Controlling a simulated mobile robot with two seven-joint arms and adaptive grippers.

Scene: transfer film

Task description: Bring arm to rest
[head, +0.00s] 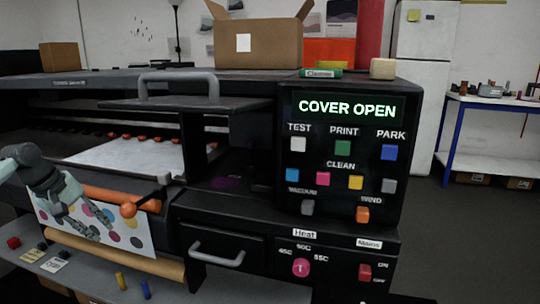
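My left arm comes in from the left edge, and its gripper (100,229) is in front of a white sheet (137,238) with coloured dots. The sheet hangs at the front of a large black printer, below an orange bar (110,195). I cannot tell whether the fingers touch the sheet, nor whether they are open or shut. My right gripper is not in view.
The printer's control panel (348,108) reads COVER OPEN. A raised grey handle (178,78) sits on its cover. A grey shelf (205,288) below holds small coloured items. A cardboard box (258,48) stands on top. Open floor and a blue-legged table (490,102) lie right.

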